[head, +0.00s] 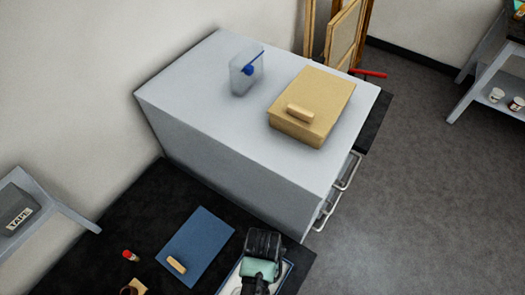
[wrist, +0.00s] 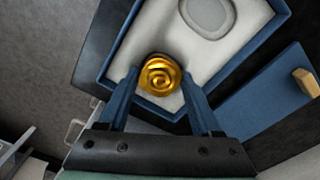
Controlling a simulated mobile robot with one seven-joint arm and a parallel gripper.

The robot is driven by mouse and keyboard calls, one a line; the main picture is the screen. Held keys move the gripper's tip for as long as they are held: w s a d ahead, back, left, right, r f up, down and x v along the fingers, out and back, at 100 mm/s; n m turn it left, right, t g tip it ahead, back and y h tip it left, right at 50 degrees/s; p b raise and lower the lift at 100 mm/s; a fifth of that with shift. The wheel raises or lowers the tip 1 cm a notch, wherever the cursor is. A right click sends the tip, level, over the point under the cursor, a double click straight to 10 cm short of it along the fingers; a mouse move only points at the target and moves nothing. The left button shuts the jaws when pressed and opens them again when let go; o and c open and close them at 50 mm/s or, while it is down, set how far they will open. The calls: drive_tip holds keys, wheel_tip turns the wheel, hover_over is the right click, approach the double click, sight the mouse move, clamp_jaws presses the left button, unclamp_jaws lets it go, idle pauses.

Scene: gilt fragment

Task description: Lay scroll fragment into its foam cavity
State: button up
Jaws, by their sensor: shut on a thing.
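The scroll fragment (wrist: 160,75), a shiny gold spiral, is between the blue fingers of my gripper (wrist: 159,78) in the wrist view. The gripper is shut on it, one finger on each side. Below is a blue-walled box (wrist: 115,62) lined with pale foam (wrist: 160,35). A rounded cavity (wrist: 207,12) in the foam shows at the top, apart from the fragment and beyond it. The fragment's height over the foam is hard to tell. In the head view my gripper (head: 262,268) covers much of the box (head: 287,273), and the fragment is hidden.
A blue panel with a wooden handle (head: 197,243) lies left of the box on the black surface. A red-topped item (head: 130,256) is further left. The grey cabinet (head: 205,75) behind carries a tan box (head: 315,100) and a clear container (head: 246,72).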

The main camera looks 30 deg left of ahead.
drive_tip(key=shift+s+d+f, duration=0.1)
drive_tip(key=shift+s+f, duration=0.2)
drive_tip(key=shift+f, duration=0.35)
drive_tip(key=o, duration=1.3)
drive_tip(key=shift+s, duration=0.1)
drive_tip(key=shift+w+r, duration=0.2)
drive_tip(key=shift+r, duration=3.15)
drive_tip(key=shift+w+r, duration=0.2)
drive_tip(key=shift+r, duration=3.15)
